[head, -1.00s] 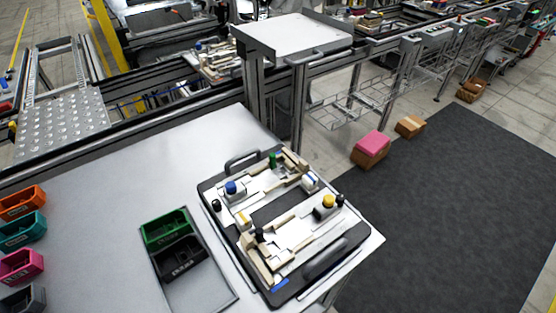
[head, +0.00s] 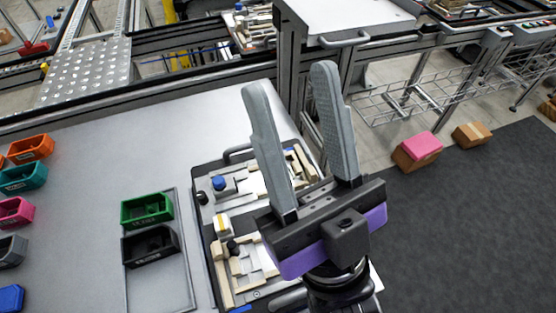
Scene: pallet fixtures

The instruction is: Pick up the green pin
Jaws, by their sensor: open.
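My gripper (head: 290,82) is raised in front of the pallet fixture, its two grey fingers pointing up and spread apart with nothing between them. The pallet (head: 207,228) is a dark tray with a handle, carrying light wooden blocks and fixtures, on the table's right side. The green pin cannot be made out now; my left finger covers the upper part of the pallet where it stood. A blue-topped knob (head: 219,183) shows at the pallet's left, with a yellow-marked white block (head: 221,225) below it. My gripper hides much of the pallet's right side.
A green bin (head: 146,208) and a black bin (head: 150,245) stand in a grey tray left of the pallet. Coloured bins line the table's left edge. The table between is clear. A metal post and conveyor frame (head: 293,70) rise behind the pallet.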

